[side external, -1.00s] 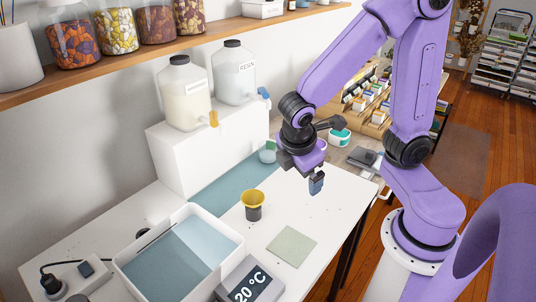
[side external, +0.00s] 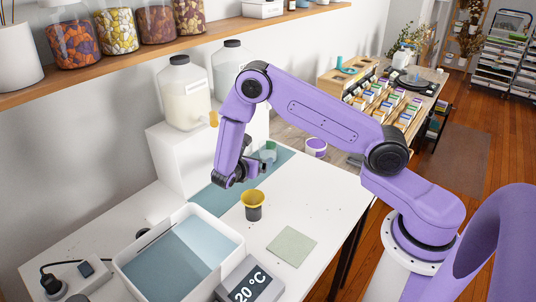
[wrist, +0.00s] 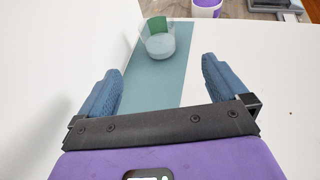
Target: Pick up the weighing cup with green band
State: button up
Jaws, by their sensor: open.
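The weighing cup with green band (wrist: 158,42) is a clear cup with a green patch on its side. It stands on the far part of the teal mat (wrist: 157,82) in the wrist view. In the side view the cup (side external: 268,154) is beside the white block, just beyond my gripper (side external: 259,169). My gripper (wrist: 160,78) is open, with blue fingers apart and nothing between them. The cup is ahead of the fingertips, roughly in line with the gap, and not touched.
A yellow-rimmed dark cup (side external: 253,207) stands nearer on the table. A white tray (side external: 128,277), a temperature display (side external: 249,287) and a green square (side external: 291,246) lie in front. A white block (side external: 177,175) bears jugs at left. A purple-banded tub (side external: 316,148) stands behind.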

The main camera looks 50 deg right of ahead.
send_near(271, 147)
jog(key=shift+d+f, duration=0.45)
jog(key=shift+d, duration=0.2)
jog(key=shift+w+x, duration=0.1)
jog(key=shift+x, duration=1.55)
jog(key=shift+w+x, duration=0.15)
jog(key=shift+x, duration=1.45)
jog(key=c, duration=1.2)
jog(key=shift+r, duration=0.15)
